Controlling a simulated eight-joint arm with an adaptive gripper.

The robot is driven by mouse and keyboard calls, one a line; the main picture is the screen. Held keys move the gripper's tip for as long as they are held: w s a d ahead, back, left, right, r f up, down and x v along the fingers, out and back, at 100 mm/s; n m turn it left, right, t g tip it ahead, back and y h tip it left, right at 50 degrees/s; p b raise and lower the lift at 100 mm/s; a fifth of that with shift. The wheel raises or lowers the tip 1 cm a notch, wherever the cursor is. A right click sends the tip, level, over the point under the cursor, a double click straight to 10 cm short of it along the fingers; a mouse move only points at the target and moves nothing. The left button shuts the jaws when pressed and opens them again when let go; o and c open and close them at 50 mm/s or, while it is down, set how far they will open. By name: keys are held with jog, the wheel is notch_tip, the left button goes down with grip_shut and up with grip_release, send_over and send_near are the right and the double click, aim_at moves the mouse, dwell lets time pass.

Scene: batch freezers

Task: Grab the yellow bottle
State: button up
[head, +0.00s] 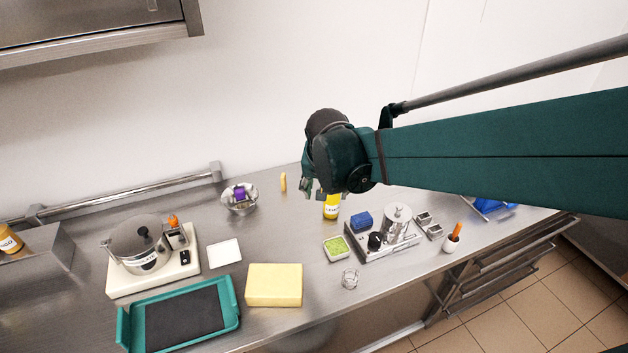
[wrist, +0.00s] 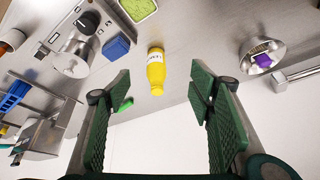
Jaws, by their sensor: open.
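The yellow bottle (head: 332,208) with a white label stands on the steel counter in the head view, partly hidden by my arm. In the wrist view the yellow bottle (wrist: 156,72) shows beyond the fingertips, roughly midway between them. My gripper (wrist: 158,85) has its two green fingers wide apart with nothing between them. In the head view my gripper (head: 311,187) is just left of and above the bottle, mostly hidden behind my wrist. I see no contact with the bottle.
A blue block (head: 360,220) and a tray of green stuff (head: 337,249) stand close to the bottle. A metal bowl (head: 240,205) with a purple thing is left. A small green object (wrist: 126,104) lies near the left finger.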

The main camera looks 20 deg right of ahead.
jog(key=w+d+f+m+g+h+p, duration=0.1)
jog(key=w+d+f+m+p, duration=0.2)
jog(key=w, duration=0.4)
jog(key=m+g, duration=0.1)
jog(key=m, duration=0.1)
send_over(332, 200)
jog(key=w, duration=0.1)
jog(key=shift+h, duration=0.3)
notch_tip(332, 200, down, 6)
jog(key=shift+w+d+f+p, duration=0.1)
jog(key=shift+w+p, duration=0.05)
jog(key=shift+p, duration=0.3)
jog(key=shift+w+d+f+m, duration=0.25)
jog(key=shift+f+m, duration=0.15)
jog(key=shift+f, duration=0.1)
jog(key=shift+x, duration=1.25)
jog(key=shift+d+f, duration=0.1)
jog(key=shift+f, duration=0.05)
jog(key=shift+p+x, duration=0.35)
jog(key=shift+x, duration=2.1)
jog(key=shift+w, duration=0.2)
